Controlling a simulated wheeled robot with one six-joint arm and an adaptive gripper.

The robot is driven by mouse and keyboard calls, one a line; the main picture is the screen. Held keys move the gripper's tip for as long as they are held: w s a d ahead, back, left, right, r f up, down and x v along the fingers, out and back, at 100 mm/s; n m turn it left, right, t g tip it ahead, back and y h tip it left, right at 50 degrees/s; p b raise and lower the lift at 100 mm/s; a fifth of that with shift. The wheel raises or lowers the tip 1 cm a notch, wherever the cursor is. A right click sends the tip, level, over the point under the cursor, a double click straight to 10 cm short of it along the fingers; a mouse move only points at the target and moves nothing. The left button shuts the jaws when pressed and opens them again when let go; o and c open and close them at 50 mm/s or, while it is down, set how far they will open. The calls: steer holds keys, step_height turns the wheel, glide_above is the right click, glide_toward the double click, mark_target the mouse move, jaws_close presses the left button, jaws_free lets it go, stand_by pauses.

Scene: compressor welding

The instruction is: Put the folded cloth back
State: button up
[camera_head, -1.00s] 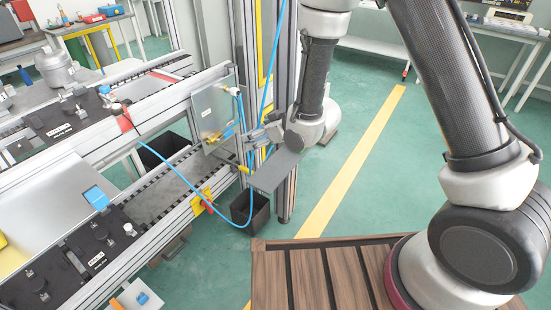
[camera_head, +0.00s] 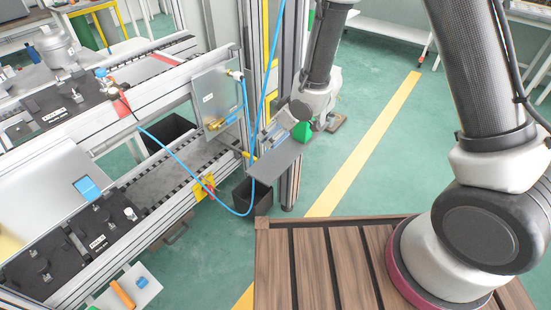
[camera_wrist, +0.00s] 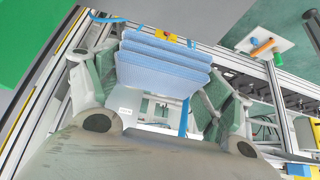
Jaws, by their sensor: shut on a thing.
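The folded cloth (camera_wrist: 162,62) is light blue and layered. In the wrist view it sits between the two fingers of my gripper (camera_wrist: 160,88), which is shut on it. In the head view my gripper (camera_head: 280,126) is beside the frame post, close behind and above a flat dark grey plate (camera_head: 277,161). The cloth is hard to make out there. The grey plate also shows beyond the cloth at the top of the wrist view (camera_wrist: 185,14). I cannot tell whether the cloth touches it.
A green object (camera_head: 302,131) shows beside my gripper. A black bin (camera_head: 250,195) stands below the plate. A white tray (camera_head: 140,290) holds an orange-handled tool. Floor is clear to the right.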

step_height(320, 180, down, 9)
steer(key=shift+f, duration=0.2)
stand_by(0.3)
steer(key=o, duration=0.9)
steer(key=shift+f, duration=0.1)
